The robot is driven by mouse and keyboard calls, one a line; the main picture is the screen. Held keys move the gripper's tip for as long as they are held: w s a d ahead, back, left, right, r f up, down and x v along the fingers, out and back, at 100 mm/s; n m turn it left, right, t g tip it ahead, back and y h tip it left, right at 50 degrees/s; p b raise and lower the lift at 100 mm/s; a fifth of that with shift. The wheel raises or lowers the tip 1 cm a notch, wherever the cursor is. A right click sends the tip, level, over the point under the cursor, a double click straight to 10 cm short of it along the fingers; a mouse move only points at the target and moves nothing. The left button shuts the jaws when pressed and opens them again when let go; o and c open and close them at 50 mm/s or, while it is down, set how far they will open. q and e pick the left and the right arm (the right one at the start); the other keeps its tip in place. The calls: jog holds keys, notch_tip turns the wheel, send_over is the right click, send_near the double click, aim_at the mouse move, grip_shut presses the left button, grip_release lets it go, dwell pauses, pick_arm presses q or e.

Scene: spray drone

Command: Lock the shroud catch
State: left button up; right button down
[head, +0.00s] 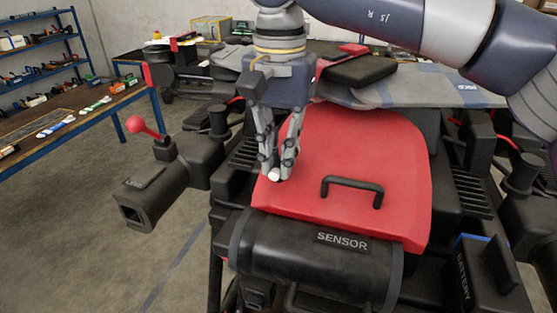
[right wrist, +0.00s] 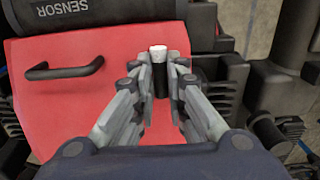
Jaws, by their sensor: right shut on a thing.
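The red shroud (head: 345,150) lies closed on the black drone body, with a black handle (head: 352,190) on it. My right gripper (head: 276,168) points down at the left edge of the shroud. Its fingers are shut on a small black post with a white end, which seems to be the shroud catch (head: 274,177). In the right wrist view the catch (right wrist: 160,54) stands between the fingertips of the right gripper (right wrist: 161,68), near the edge of the red shroud (right wrist: 60,110). The fingers hide part of the catch, and I cannot tell its turn position. My left gripper is not in view.
A black cylinder marked SENSOR (head: 315,258) lies in front of the shroud. A black nozzle-like part with a red-knobbed lever (head: 140,125) sticks out left. A battery (head: 470,270) is at the lower right. A workbench (head: 70,125) with tools stands at the left.

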jog(key=shift+r+n+p, duration=0.1)
jog(key=shift+n+p, duration=0.3)
jog(key=shift+n, duration=0.4)
jog(key=n+p, duration=0.2)
jog(key=n, duration=0.1)
jog(key=n+p, duration=0.1)
jog(key=n, duration=0.2)
jog(key=shift+p, duration=0.4)
jog(key=shift+n, duration=0.6)
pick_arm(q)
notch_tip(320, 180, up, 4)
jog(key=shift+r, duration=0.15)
pick_arm(e)
jog(key=shift+n, duration=0.6)
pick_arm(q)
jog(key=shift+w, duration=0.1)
